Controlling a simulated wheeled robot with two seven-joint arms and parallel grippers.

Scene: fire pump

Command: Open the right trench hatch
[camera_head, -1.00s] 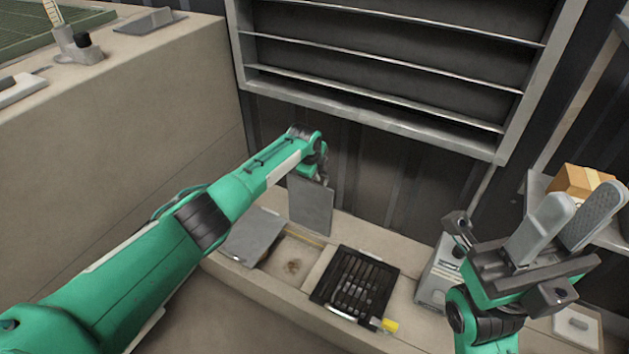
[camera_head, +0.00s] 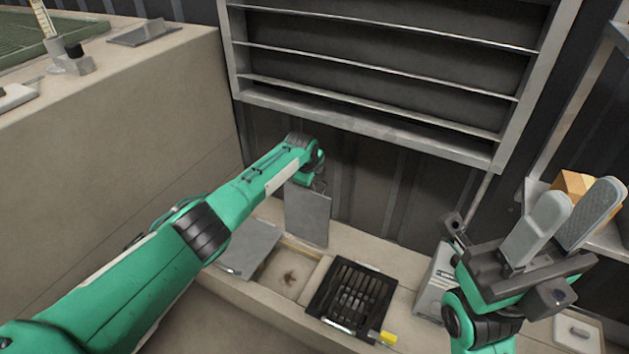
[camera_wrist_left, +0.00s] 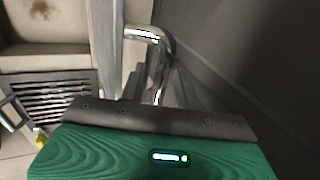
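The right trench hatch (camera_head: 307,215) is a grey panel standing roughly upright at the back of the low ledge. The open trench bay (camera_head: 290,278) shows in front of it. Another grey hatch panel (camera_head: 248,247) lies at its left. My left gripper (camera_head: 318,183) is at the upright panel's top edge, mostly hidden by my wrist. In the left wrist view, a bent chrome handle (camera_wrist_left: 158,55) runs down to the gripper's dark front edge; the finger closure is not clear. My right gripper (camera_head: 580,200) is open and empty, raised at the right.
A black slotted grate (camera_head: 352,298) sits right of the bay, with a yellow piece (camera_head: 387,339) beside it. A grey box (camera_head: 436,285) stands further right. A large louvred frame (camera_head: 370,115) hangs above on the dark wall. A tall beige block (camera_head: 120,140) stands left.

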